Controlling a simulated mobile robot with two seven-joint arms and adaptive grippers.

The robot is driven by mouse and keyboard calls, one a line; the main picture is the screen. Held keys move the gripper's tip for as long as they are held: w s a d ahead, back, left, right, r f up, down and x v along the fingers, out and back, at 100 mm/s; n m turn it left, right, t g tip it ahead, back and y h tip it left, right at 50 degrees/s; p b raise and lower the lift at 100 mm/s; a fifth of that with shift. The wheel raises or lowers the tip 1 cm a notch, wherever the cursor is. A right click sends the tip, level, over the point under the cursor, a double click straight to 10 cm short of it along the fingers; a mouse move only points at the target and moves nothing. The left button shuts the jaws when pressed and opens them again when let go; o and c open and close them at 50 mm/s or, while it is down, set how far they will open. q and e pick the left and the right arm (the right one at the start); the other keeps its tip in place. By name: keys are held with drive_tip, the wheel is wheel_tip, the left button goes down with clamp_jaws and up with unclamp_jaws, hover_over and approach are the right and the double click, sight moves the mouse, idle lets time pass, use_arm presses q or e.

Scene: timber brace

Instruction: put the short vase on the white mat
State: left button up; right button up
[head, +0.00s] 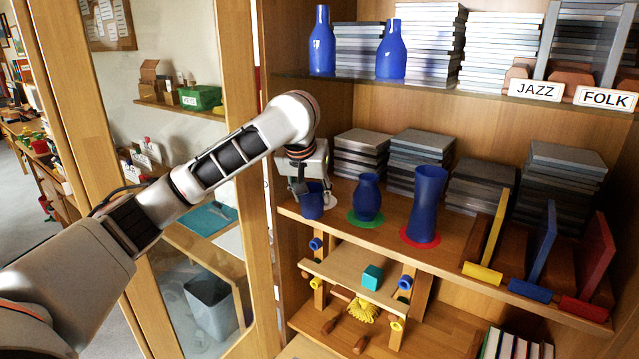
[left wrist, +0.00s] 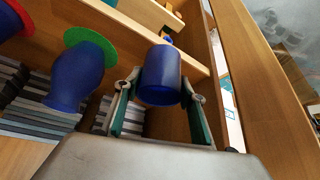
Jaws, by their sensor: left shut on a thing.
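The short vase (head: 312,206) is a small dark-blue cup shape, upright at the left end of the middle shelf. My left gripper (head: 311,190) is shut on it from above and behind; the left wrist view also shows the short vase (left wrist: 160,78) between the two fingers. I cannot tell whether the vase base touches the mat or the shelf. My right gripper is not in view.
To the right, a rounded blue vase (head: 367,198) stands on a green mat (head: 365,221) and a tall blue vase (head: 428,202) on a red mat (head: 420,238). Stacks of grey cases (head: 360,150) stand behind. The cabinet's wooden side post (head: 240,150) is close on the left.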

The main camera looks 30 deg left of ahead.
sight(316, 186)
use_arm(q)
drive_tip(key=w, duration=0.2)
drive_tip(key=w+a, duration=0.1)
drive_tip(key=w, duration=0.1)
drive_tip(key=shift+w+a, duration=0.25)
drive_tip(key=shift+w, duration=0.85)
drive_tip(key=shift+w+a, duration=0.25)
drive_tip(key=shift+w, duration=0.8)
drive_tip(key=shift+s+f, duration=0.1)
drive_tip(key=shift+f, duration=0.15)
drive_tip(key=shift+f, duration=0.1)
drive_tip(key=o, duration=1.2)
drive_tip(key=shift+o, duration=0.2)
